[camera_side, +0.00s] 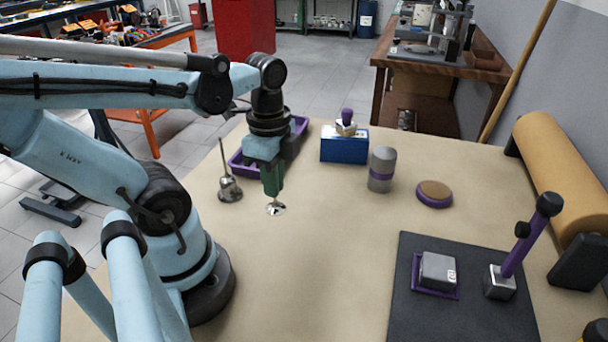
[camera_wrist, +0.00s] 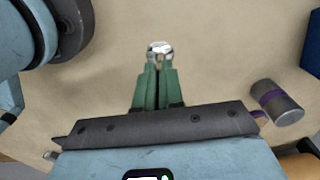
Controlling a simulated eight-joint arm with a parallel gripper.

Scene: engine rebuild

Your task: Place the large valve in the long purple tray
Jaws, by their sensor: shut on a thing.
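My gripper (camera_side: 273,190) has green fingers pointing down and is shut on a shiny metal valve (camera_side: 275,209). The valve's round head shows below the fingertips; its stem is hidden between the fingers. I cannot tell whether the head touches the table or hangs just above it. In the wrist view the valve (camera_wrist: 160,46) shows at the tips of the closed fingers (camera_wrist: 159,65). The long purple tray (camera_side: 238,164) lies on the table behind my gripper, running toward the back right. My wrist hides part of it, and its contents do not show clearly.
A metal oil can (camera_side: 229,188) with a tall spout stands left of my gripper. A blue box (camera_side: 344,146), a grey cylinder with a purple band (camera_side: 382,170) and a round purple-edged disc (camera_side: 434,194) stand to the right. A dark mat (camera_side: 400,300) lies front right. The table's middle is clear.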

